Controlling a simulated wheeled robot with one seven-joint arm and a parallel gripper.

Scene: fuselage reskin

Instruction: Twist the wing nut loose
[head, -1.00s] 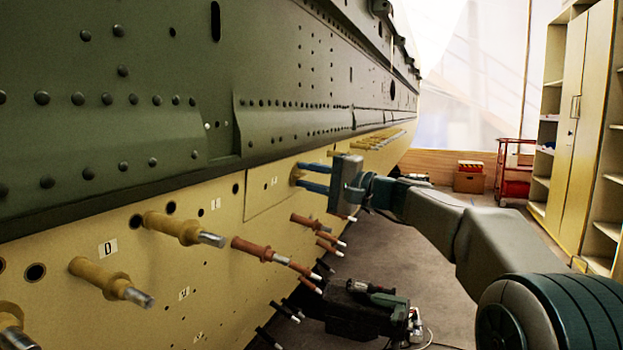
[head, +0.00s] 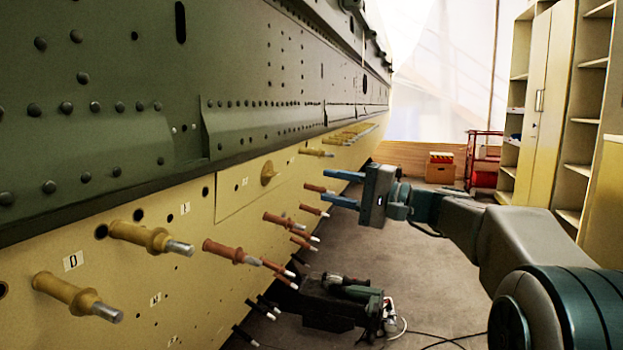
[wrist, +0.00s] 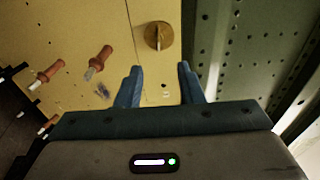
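The wing nut (head: 268,173) is a brass-coloured knob with a raised flat wing, mounted on the yellow skin panel (head: 232,197). It also shows in the wrist view (wrist: 158,36), ahead of the fingers and roughly between their lines, with its wing running along the picture's height. My gripper (head: 343,188) has two blue fingers that stand well apart with nothing between them. It is to the right of the wing nut in the head view, with a clear gap. In the wrist view my gripper (wrist: 159,78) is also open and empty.
Several orange-brown pins (head: 232,251) and yellow pins (head: 150,237) stick out of the panel on the left and below. The green riveted skin (head: 90,140) lies above. A dark tool case (head: 335,303) sits on the floor. Shelves and a cabinet (head: 548,105) stand at right.

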